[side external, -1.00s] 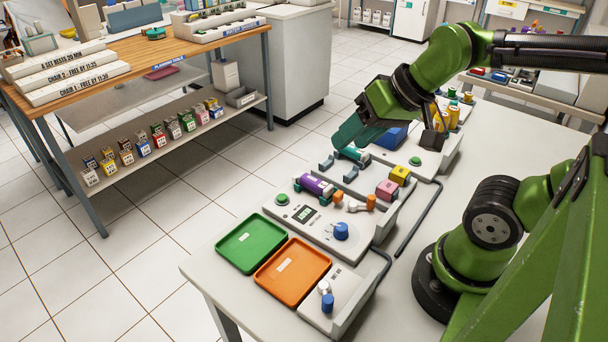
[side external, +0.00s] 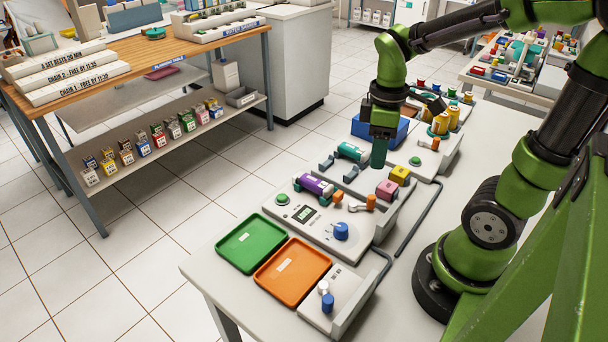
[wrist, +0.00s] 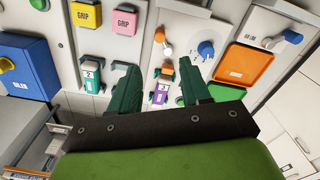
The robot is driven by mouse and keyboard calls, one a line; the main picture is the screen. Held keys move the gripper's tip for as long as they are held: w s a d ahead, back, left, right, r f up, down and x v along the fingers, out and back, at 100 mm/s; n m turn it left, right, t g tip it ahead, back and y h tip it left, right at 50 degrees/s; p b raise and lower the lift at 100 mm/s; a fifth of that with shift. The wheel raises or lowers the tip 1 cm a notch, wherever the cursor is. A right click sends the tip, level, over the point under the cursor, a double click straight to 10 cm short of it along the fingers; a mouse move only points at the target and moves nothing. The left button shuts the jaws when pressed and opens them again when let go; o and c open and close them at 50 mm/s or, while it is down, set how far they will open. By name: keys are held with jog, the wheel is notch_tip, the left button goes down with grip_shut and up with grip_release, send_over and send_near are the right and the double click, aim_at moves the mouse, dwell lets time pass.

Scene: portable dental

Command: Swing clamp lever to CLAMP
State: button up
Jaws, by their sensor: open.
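My gripper (side external: 379,154) points down above the bench units, its teal fingers near the teal cylinder unit. In the wrist view my gripper (wrist: 160,84) is open and empty, its two fingers apart around the view of the purple cylinder (wrist: 161,93) marked 3. An orange-tipped lever with a white part (side external: 362,202) sits on the middle unit; it also shows in the wrist view (wrist: 160,38). A small lever with a white end and blue end (side external: 326,296) sits on the front box, and shows in the wrist view (wrist: 282,40). No CLAMP marking is readable, so I cannot tell which is the clamp lever.
A blue dial (side external: 341,231) and green button (side external: 282,199) are on the middle unit. A green tray (side external: 250,243) and orange tray (side external: 292,270) lie at the bench front. Pink (side external: 386,190) and yellow GRIP blocks (side external: 400,175) stand behind. A cable runs along the right.

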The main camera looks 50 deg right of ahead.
aim_at(371, 196)
notch_tip(371, 196, down, 12)
jog(key=shift+r, duration=0.1)
dwell(0.4)
grip_shut()
